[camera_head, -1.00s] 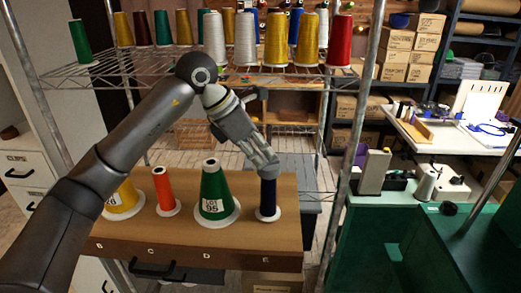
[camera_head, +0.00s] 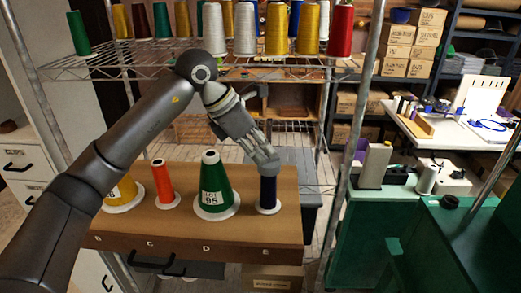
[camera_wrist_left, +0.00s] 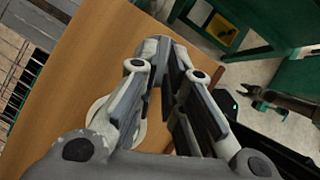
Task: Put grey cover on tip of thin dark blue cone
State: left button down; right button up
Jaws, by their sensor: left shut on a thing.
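The thin dark blue cone (camera_head: 268,193) stands upright on a white round base at the right end of the wooden board. My left gripper (camera_head: 263,158) is directly over its tip, shut on the grey cover (camera_head: 269,170). The cover appears at the cone's tip, but the fingers partly hide it, and I cannot tell how far it sits over the tip. In the left wrist view the pale grey cover (camera_wrist_left: 150,46) shows beyond the fingers. A dark claw at the right of that view looks like my right gripper (camera_wrist_left: 265,104), apart from the board, its fingers spread.
A green cone (camera_head: 211,180) stands left of the blue one, then an orange cone (camera_head: 162,184) and a yellow cone (camera_head: 122,194) on the board (camera_head: 180,225). A wire shelf (camera_head: 130,70) with several spools is behind. A metal post (camera_head: 350,150) rises to the right.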

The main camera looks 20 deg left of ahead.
pick_arm(q)
jog(key=shift+f, duration=0.2)
jog(key=shift+f, duration=0.15)
jog(key=c, duration=1.5)
grip_release()
jog(key=shift+o, duration=0.2)
jog(key=shift+r, duration=0.2)
